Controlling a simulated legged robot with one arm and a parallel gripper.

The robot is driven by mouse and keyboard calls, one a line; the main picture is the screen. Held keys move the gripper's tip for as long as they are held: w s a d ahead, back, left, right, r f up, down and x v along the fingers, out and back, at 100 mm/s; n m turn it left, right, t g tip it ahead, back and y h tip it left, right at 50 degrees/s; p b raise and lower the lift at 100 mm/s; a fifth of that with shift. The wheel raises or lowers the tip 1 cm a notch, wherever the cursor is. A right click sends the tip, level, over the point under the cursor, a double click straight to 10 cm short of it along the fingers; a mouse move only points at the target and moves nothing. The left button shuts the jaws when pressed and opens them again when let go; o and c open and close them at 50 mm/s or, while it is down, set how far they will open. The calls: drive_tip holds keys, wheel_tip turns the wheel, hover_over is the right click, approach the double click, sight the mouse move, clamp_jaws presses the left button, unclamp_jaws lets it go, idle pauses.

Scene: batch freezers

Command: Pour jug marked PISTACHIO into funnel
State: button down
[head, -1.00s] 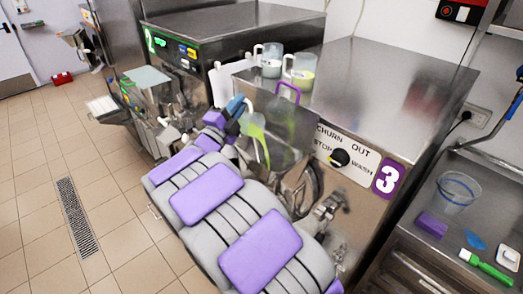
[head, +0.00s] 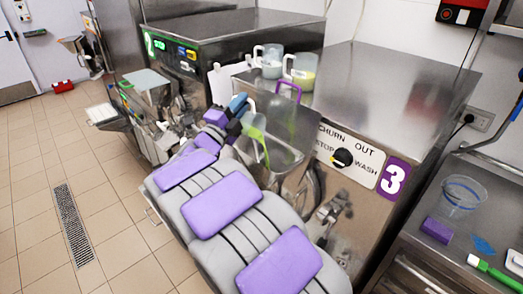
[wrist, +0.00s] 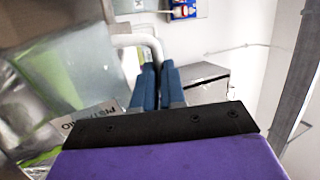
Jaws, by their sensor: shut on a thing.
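My gripper (head: 238,106) is shut on the handle of a clear jug (head: 254,132) at the front of machine 3. In the wrist view, the blue fingertips (wrist: 158,84) close on the pale jug handle (wrist: 140,40). The jug's label (wrist: 92,120) is partly readable and looks like PISTACHIO. The jug is tilted, and a bright green band runs down it in the head view. I cannot tell whether any green is leaving it. A steel hopper (head: 283,158), likely the funnel, sits at or just behind the jug; its mouth is partly hidden.
Two more jugs, one whitish (head: 271,66) and one yellowish (head: 303,75), stand on the steel machine top near a purple loop (head: 290,93). A counter at right holds a clear tub (head: 462,197) and purple block (head: 437,230). Tiled floor at left is open.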

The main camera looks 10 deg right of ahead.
sight(253, 118)
drive_tip(key=shift+s+d+r+m+g+h+b, duration=0.25)
drive_tip(key=shift+m+b, duration=0.5)
drive_tip(key=shift+b, duration=0.55)
drive_tip(key=shift+s+d+r+m+g+h+b, duration=0.1)
drive_tip(key=shift+s+d+m+g+h+b, duration=0.2)
drive_tip(key=shift+m+b, duration=0.7)
drive_tip(key=shift+s+d+b, duration=0.1)
drive_tip(key=shift+b, duration=0.35)
